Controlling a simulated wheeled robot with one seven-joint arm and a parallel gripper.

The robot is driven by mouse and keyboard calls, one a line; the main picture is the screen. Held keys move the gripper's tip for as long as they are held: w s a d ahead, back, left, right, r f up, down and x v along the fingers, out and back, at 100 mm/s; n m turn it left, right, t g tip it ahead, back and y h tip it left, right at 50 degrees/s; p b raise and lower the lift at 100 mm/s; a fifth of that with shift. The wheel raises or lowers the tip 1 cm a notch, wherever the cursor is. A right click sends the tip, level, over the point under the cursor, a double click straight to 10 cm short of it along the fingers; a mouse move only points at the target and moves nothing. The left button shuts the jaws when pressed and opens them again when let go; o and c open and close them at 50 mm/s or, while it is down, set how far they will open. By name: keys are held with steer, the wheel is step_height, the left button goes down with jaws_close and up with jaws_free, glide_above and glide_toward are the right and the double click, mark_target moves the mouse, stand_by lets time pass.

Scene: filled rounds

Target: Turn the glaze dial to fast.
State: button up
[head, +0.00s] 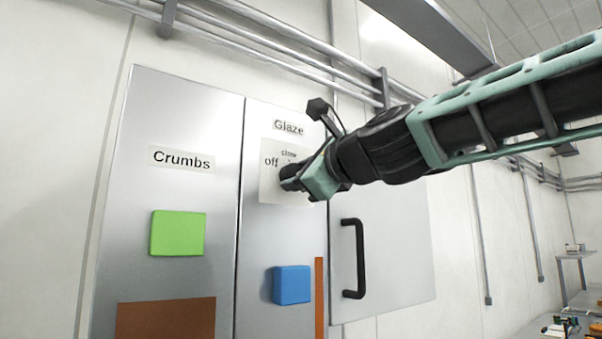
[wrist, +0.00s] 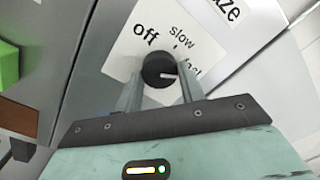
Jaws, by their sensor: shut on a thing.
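The glaze dial (wrist: 157,68) is a round dark knob with a white pointer line, on a pale label plate (wrist: 120,58) marked off, slow and fast. The pointer aims right in the wrist view, towards the word fast, which a finger partly covers. My gripper (wrist: 161,80) has one finger on each side of the knob and is shut on it. In the head view my gripper (head: 293,180) is at the plate under the word Glaze and hides the dial and most of the lettering.
A green block (head: 178,233) is on the Crumbs panel to the left. A blue block (head: 291,285) is below the dial. A black door handle (head: 353,258) stands out to the right, under my arm. Pipes (head: 270,40) run along the wall above.

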stand_by(0.3)
steer(key=o, duration=1)
steer(key=shift+b+v, duration=8.45)
steer(key=shift+v, duration=0.2)
steer(key=shift+f, duration=0.1)
